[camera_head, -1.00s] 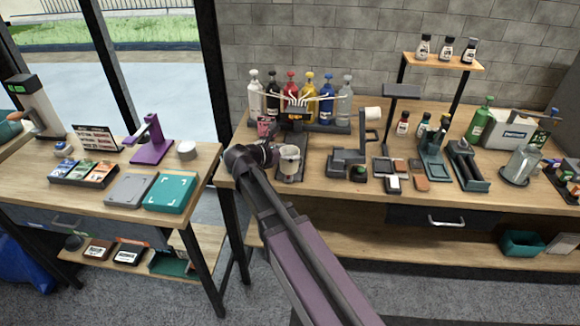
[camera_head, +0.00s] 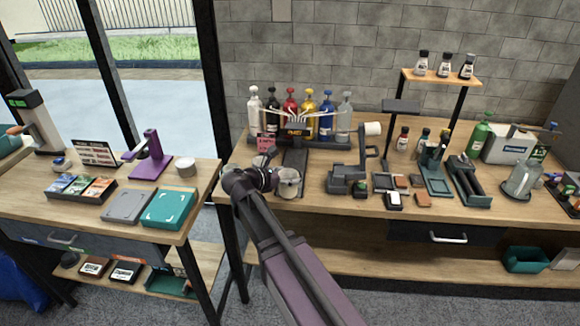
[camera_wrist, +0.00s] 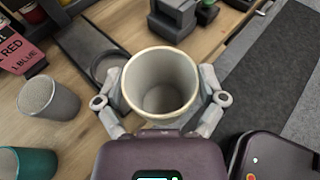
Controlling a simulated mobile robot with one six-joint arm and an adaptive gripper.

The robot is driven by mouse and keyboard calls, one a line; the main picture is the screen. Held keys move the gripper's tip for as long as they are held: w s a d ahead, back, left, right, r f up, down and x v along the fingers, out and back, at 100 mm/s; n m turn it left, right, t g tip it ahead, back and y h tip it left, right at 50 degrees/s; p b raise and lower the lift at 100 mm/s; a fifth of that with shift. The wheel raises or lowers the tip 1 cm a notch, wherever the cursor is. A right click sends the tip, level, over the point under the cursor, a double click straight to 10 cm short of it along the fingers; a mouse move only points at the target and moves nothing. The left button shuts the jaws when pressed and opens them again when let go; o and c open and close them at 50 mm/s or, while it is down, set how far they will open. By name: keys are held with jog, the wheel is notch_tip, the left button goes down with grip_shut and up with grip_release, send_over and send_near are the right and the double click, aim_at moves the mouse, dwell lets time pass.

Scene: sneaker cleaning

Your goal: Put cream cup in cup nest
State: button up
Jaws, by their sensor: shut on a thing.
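The cream cup (camera_wrist: 160,85) is upright between the two fingers of my gripper (camera_wrist: 162,112) in the wrist view, mouth facing the camera. My gripper is shut on its sides. In the head view the cream cup (camera_head: 289,183) is above the near end of a long dark board, with my gripper (camera_head: 274,182) at its left. A dark round ring on that board, which looks like the cup nest (camera_wrist: 97,70), shows just beyond and left of the cup in the wrist view. It looks empty, and the cup partly hides it. The gap between cup and board cannot be told.
A grey cup (camera_wrist: 50,100) and a teal cup (camera_wrist: 22,163) stand left of my gripper, beside a pink card (camera_wrist: 22,42). Pump bottles (camera_head: 308,112) line the back. A dark device (camera_head: 345,178) stands right of the board. The table's front edge is close.

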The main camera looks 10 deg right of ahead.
jog(key=w+d+f+b, duration=0.1)
jog(key=w+d, duration=0.2)
jog(key=w, duration=0.8)
jog(key=shift+w, duration=0.1)
jog(key=shift+w+d+f+b, duration=0.1)
jog(key=shift+w+f+b, duration=0.2)
jog(key=shift+f+b, duration=0.65)
jog(key=shift+w+d+f+b, duration=0.1)
jog(key=shift+w+f+b, duration=0.2)
jog(key=shift+f+b, duration=0.6)
jog(key=shift+f, duration=0.15)
jog(key=o, duration=0.6)
